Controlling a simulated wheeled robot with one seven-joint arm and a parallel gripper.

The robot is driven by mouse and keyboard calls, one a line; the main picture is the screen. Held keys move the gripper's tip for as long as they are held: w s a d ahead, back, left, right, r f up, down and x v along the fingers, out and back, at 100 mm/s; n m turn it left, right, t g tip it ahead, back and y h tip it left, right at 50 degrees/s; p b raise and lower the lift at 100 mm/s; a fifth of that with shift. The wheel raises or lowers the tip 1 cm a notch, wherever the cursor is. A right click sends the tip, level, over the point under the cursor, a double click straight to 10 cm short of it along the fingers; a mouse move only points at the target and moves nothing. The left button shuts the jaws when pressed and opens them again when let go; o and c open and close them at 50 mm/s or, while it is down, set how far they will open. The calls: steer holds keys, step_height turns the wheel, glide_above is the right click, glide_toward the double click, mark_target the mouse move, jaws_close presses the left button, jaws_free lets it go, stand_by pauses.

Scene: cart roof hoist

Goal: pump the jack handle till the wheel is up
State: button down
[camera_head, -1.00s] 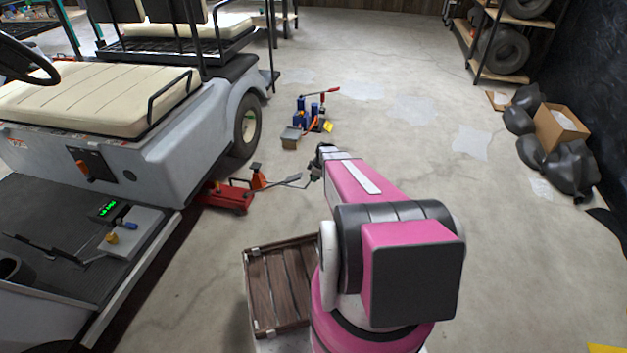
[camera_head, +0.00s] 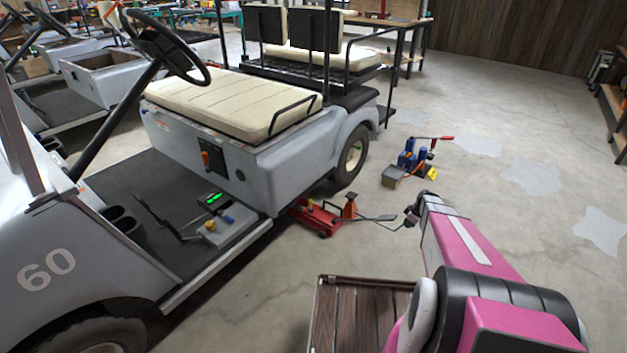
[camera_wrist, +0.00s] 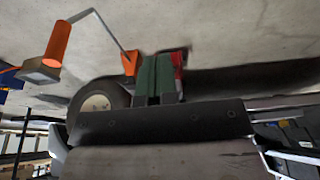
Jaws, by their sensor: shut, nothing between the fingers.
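The red floor jack (camera_head: 315,215) sits on the concrete beside the golf cart's sill, partly under the body. A thin grey bent jack handle (camera_head: 385,227) runs from its side toward my gripper. The wrist view shows the grey rod (camera_wrist: 108,28) leading to an orange cylinder (camera_wrist: 58,42), apparently its grip. My gripper (camera_head: 410,216) is shut and empty near the handle's outer end; its green fingers (camera_wrist: 157,75) are together, apart from the orange cylinder. The cart's rear wheel (camera_head: 352,155) is behind the jack; I cannot tell whether it touches the floor.
An orange stand (camera_head: 350,206) is next to the jack. A slatted wooden deck (camera_head: 350,315) is in front. Open concrete lies right.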

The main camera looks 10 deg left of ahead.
step_height(320, 180, up, 15)
steer(key=g+h, duration=0.1)
steer(key=h, duration=0.1)
glide_above(385, 217)
steer(key=a, duration=0.2)
steer(key=shift+w+d+f, duration=0.25)
steer(key=f, duration=1)
steer(key=shift+w+a+f, duration=0.1)
steer(key=shift+w+a, duration=0.05)
steer(key=shift+w, duration=0.05)
steer(key=shift+s+d+f, duration=0.2)
steer(key=shift+d+f, duration=0.1)
steer(key=shift+f, duration=0.15)
steer(key=shift+s+d+f, duration=0.2)
steer(key=shift+d+f, duration=0.05)
steer(key=shift+f, duration=0.2)
steer(key=shift+s+d+f, duration=0.25)
steer(key=shift+d+f, duration=0.15)
steer(key=shift+f, duration=0.3)
